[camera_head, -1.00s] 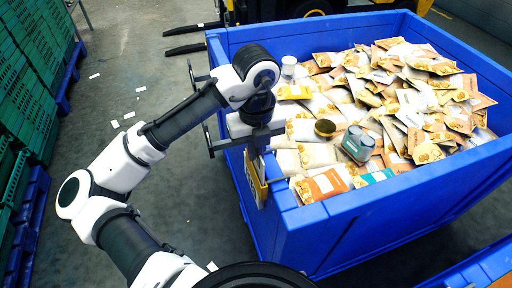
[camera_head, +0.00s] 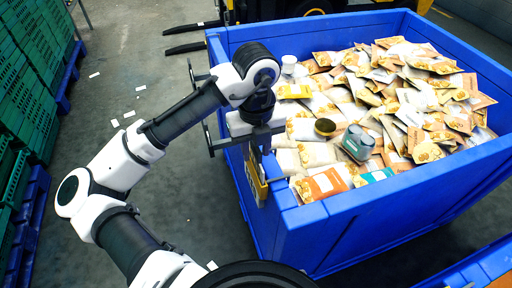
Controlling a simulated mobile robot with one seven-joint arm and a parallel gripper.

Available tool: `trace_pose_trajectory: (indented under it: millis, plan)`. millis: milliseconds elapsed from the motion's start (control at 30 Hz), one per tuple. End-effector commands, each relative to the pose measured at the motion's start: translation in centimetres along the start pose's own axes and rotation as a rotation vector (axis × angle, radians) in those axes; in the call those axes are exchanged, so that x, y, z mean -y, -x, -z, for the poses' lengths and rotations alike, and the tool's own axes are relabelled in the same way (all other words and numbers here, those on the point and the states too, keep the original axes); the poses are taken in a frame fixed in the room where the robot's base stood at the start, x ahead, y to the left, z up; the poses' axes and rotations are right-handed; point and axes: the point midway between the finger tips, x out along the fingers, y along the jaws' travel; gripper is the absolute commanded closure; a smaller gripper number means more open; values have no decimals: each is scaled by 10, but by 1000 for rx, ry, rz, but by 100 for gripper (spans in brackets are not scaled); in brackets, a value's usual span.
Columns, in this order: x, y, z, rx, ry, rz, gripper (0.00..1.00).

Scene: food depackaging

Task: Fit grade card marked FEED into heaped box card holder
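The heaped box is a large blue bin (camera_head: 365,222) full of food packets. My gripper (camera_head: 257,158) points down at the bin's left wall, near its front corner. A yellow-edged card (camera_head: 257,186) shows right below the gripper, along the outer face of that wall. The gripper's fingers are small and dark here, and I cannot make out whether they are closed on the card. Any marking on the card is unreadable. The card holder cannot be told apart from the card and the wall.
Packets, pouches (camera_head: 325,185) and a dark grey-green container (camera_head: 357,142) fill the bin up to near its rim. Green crates (camera_head: 30,75) stack at the left. Forklift forks (camera_head: 190,38) lie behind. Paper scraps dot the open grey floor (camera_head: 150,80).

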Motion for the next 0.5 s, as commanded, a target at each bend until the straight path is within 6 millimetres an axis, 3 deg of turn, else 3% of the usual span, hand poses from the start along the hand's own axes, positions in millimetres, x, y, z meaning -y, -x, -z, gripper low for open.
trace_pose_trajectory:
  millis: [300,500]
  plan:
    - [0,68,-1,5,1,-3,68]
    - [0,102,0,2,1,-2,68]
